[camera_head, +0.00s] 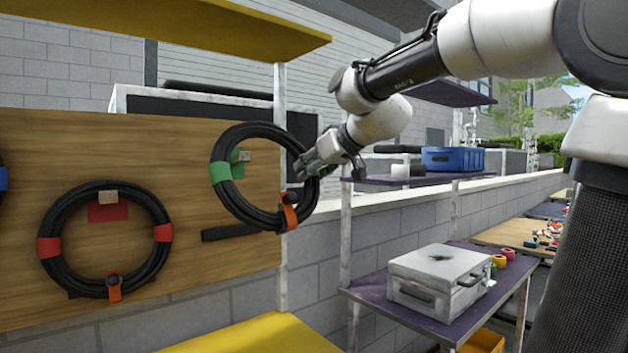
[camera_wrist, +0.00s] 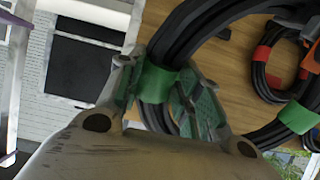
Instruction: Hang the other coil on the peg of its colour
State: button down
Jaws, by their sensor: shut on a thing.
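My gripper (camera_head: 308,168) is shut on the right side of a black coil with green bands (camera_head: 258,211), at one of its green bands (camera_wrist: 157,84). The coil is held up in front of the wooden board, slightly tilted. The green patch with its wooden peg (camera_head: 241,156) shows through the ring's opening, below the coil's top. I cannot tell whether the peg reaches into the ring. An orange clip sits at the coil's lower right. The red-banded coil (camera_head: 163,233) hangs on the peg over the red patch (camera_head: 107,210); it also shows in the wrist view (camera_wrist: 260,82).
The wooden board (camera_head: 190,140) stands between yellow shelves (camera_head: 250,338). A dark bar (camera_head: 231,232) sticks out below the held coil. Right of the board, a purple shelf (camera_head: 400,181) carries a blue crate (camera_head: 453,159), and a lower one holds a white case (camera_head: 439,277).

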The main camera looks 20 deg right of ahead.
jog(key=shift+w+t, duration=0.1)
jog(key=shift+t, duration=0.2)
jog(key=r+x, duration=0.1)
jog(key=x, duration=1.5)
jog(key=shift+w+a+r, duration=0.2)
jog(key=shift+a, duration=0.1)
dwell(1.7)
dwell(0.6)
